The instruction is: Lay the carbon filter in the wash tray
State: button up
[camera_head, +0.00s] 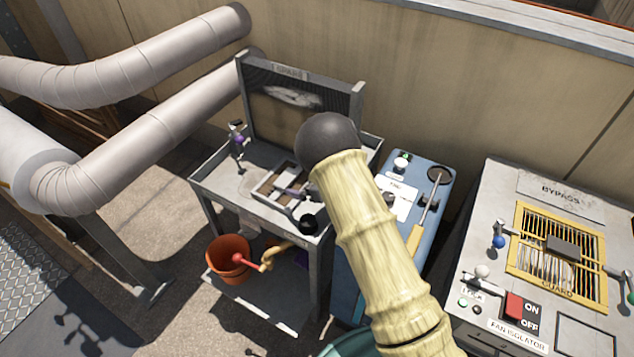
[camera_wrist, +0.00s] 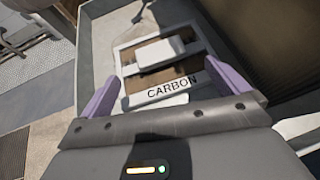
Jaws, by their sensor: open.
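The carbon filter (camera_wrist: 167,88) is a pale frame with brown panels, a white block on top and the word CARBON along its near edge. In the head view the filter (camera_head: 268,184) lies on a grey rimmed bench top (camera_head: 222,180). My gripper (camera_wrist: 162,72) is open in the wrist view, its purple fingers apart, one to each side of the filter's near part. I cannot tell whether the fingers touch it. My arm hides part of the bench in the head view.
An orange bucket (camera_head: 228,258) stands on the bench's lower shelf. A small purple-and-grey fitting (camera_head: 238,140) stands at the bench's left. A blue cabinet (camera_head: 355,262) and a fan isolator box (camera_head: 545,200) with levers are at the right. Large ducts (camera_head: 150,130) run along the left.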

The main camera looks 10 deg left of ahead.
jog(key=v, duration=0.4)
jog(key=shift+s+d+r, duration=0.15)
jog(key=shift+s+d, duration=0.05)
jog(key=shift+d, duration=0.05)
jog(key=shift+w, duration=0.1)
jog(key=shift+a, duration=0.1)
